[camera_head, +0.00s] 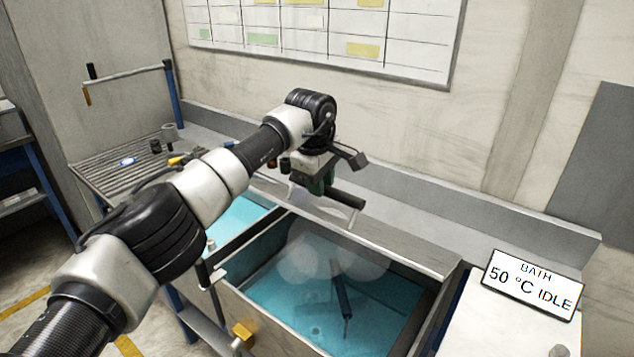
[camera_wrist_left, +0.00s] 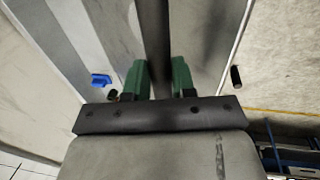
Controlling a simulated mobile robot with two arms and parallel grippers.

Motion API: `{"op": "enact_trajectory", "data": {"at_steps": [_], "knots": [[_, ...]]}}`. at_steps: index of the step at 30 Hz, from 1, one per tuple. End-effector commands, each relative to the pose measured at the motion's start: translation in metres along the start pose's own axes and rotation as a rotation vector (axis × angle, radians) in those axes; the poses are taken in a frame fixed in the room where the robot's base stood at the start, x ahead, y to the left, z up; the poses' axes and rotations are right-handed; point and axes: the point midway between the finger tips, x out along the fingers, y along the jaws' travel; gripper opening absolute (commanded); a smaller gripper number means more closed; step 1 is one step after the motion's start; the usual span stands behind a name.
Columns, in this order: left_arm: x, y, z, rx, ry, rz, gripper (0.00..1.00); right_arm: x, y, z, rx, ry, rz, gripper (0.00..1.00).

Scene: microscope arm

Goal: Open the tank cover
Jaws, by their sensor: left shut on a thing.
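The tank (camera_head: 232,300) stands in the middle of the head view with its top open, showing blue liquid and pale vapour. The grey tank cover (camera_head: 405,248) is raised along the tank's back edge. Its dark bar handle (camera_head: 347,199) sticks out beside my left gripper (camera_head: 325,184). In the left wrist view the green fingers of my left gripper (camera_wrist_left: 160,82) are shut on the dark bar, which runs up between them, with a grey panel behind. My left arm hides part of the tank's left side. My right gripper is in neither view.
A dark rod-like thing (camera_head: 341,290) is in the liquid. A second blue basin (camera_head: 235,222) lies to the left. A sign reading "BATH 50 °C IDLE" (camera_head: 532,287) stands at right. A slatted rack (camera_head: 120,175) with small items is at back left.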

Motion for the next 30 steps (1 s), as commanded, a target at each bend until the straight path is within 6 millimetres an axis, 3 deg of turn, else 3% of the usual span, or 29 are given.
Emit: {"op": "enact_trajectory", "data": {"at_steps": [4,5,9,23,30], "knots": [[0.003,0.001,0.002,0.002,-0.003,0.007,0.0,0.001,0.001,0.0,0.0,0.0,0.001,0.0],[0.003,0.001,0.002,0.002,-0.003,0.007,0.28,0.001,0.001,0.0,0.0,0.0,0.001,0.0],[0.003,0.001,0.002,0.002,-0.003,0.005,0.5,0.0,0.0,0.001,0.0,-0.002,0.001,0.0],[-0.001,0.001,0.001,0.001,-0.001,0.005,0.51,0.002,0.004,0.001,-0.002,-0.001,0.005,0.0],[-0.035,0.0,0.0,0.001,0.002,0.009,0.51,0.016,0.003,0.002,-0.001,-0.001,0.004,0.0]]}}
